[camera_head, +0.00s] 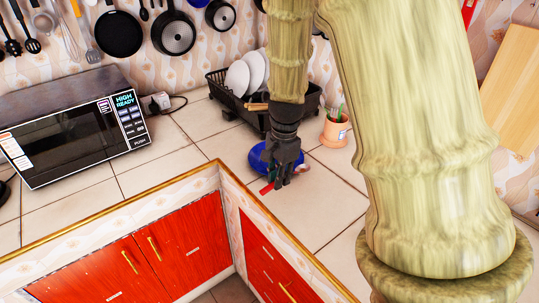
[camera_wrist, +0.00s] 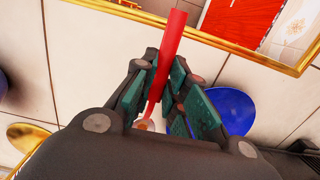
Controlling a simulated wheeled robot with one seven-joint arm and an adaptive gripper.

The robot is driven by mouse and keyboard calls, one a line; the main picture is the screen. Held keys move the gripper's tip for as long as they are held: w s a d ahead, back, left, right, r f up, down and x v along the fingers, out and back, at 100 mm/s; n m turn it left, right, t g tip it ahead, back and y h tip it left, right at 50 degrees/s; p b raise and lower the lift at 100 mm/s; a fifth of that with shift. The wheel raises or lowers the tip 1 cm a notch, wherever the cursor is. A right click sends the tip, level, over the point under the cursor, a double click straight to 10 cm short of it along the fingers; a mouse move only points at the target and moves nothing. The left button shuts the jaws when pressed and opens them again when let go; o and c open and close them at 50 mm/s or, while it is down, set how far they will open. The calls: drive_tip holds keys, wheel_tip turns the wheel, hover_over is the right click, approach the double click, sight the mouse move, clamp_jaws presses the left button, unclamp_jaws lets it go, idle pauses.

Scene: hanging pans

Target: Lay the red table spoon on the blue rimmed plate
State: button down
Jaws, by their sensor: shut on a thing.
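The red table spoon (camera_wrist: 172,45) is between the fingers of my gripper (camera_wrist: 162,78) in the wrist view, its handle pointing up the picture. Its bowl end is mostly hidden by the fingers. In the head view a short length of the red spoon (camera_head: 267,188) shows left of my gripper (camera_head: 284,178). The blue rimmed plate (camera_head: 260,160) lies on the counter just behind and left of my gripper, which partly covers it. In the wrist view the plate (camera_wrist: 236,108) is right of the fingers. I cannot tell how high the spoon is above the counter.
A black dish rack (camera_head: 225,98) with white plates stands behind the blue plate. An orange pot (camera_head: 335,130) with utensils is to the right. A microwave (camera_head: 75,125) stands at left. Pans hang on the wall. The tiled counter ends at a gold-trimmed edge (camera_head: 190,172) in front.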

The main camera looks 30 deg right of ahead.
drive_tip(key=w+d+p, duration=0.1)
drive_tip(key=w, duration=0.4)
drive_tip(key=w+d+p, duration=0.1)
drive_tip(key=w, duration=0.4)
drive_tip(key=w+d+f+p, duration=0.1)
drive_tip(key=w+d+p, duration=0.1)
drive_tip(key=w, duration=0.3)
drive_tip(key=shift+w+f, duration=0.1)
drive_tip(key=shift+w+f+p, duration=0.15)
drive_tip(key=shift+p, duration=0.15)
drive_tip(key=shift+f+p, duration=0.55)
drive_tip(key=shift+f, duration=1.1)
drive_tip(key=shift+f, duration=0.25)
drive_tip(key=c, duration=1.4)
unclamp_jaws()
drive_tip(key=shift+c, duration=0.2)
drive_tip(key=shift+r, duration=0.15)
wheel_tip(320, 180, up, 12)
drive_tip(key=b, duration=0.2)
drive_tip(key=shift+d, duration=0.45)
